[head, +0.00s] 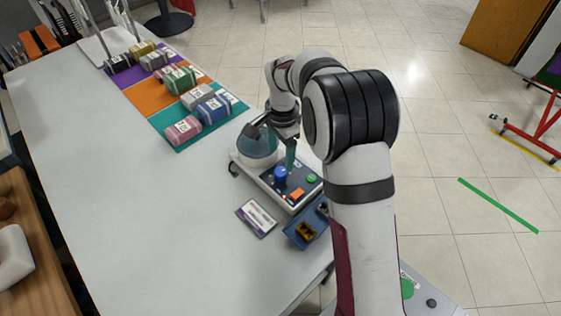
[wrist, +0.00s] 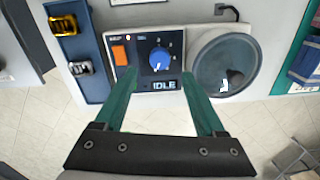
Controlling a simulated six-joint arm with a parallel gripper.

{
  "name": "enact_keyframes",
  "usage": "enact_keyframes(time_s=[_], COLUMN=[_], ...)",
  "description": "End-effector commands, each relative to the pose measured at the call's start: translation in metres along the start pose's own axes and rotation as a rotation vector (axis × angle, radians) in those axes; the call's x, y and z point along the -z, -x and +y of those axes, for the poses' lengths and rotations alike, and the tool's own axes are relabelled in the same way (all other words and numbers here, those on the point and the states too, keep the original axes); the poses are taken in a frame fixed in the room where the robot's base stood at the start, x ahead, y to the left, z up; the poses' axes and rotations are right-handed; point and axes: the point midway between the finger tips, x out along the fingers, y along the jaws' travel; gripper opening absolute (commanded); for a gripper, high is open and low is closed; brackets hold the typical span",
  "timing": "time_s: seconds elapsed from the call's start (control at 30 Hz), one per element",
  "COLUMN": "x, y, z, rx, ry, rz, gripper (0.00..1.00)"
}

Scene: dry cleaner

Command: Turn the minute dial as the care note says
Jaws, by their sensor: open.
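The machine's control panel (head: 297,180) carries a blue dial (head: 281,173), which also shows in the wrist view (wrist: 160,58) with a white pointer mark and small numbers around it. A display (wrist: 164,86) below the dial reads IDLE. My gripper (wrist: 157,74) is open and empty. Its teal fingers are spread to either side of the dial in the wrist view; I cannot tell if either touches the panel. In the head view my gripper (head: 285,152) is just above and behind the dial. A white card (head: 257,217) with a purple edge lies beside the machine; its text is too small to read.
An orange switch (wrist: 119,54) is left of the dial and a round lidded drum (wrist: 226,65) is right. Folded bundles (head: 183,129) lie on coloured mats farther back. The table's left front is clear.

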Motion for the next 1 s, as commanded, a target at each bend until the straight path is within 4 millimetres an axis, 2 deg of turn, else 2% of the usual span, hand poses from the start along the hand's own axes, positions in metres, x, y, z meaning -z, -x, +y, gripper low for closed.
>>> enact_keyframes(time_s=[0.1, 0.3, 0.67, 1.0], x=[0.000, 0.000, 0.000, 0.000], y=[-0.032, -0.060, -0.066, -0.066], z=[0.001, 0.000, 0.000, 0.000], rx=[-0.004, -0.001, 0.000, 0.000], ry=[0.001, 0.001, 0.001, 0.001], rz=[-0.002, -0.001, 0.000, 0.000], gripper=[0.72, 0.72, 0.70, 0.09])
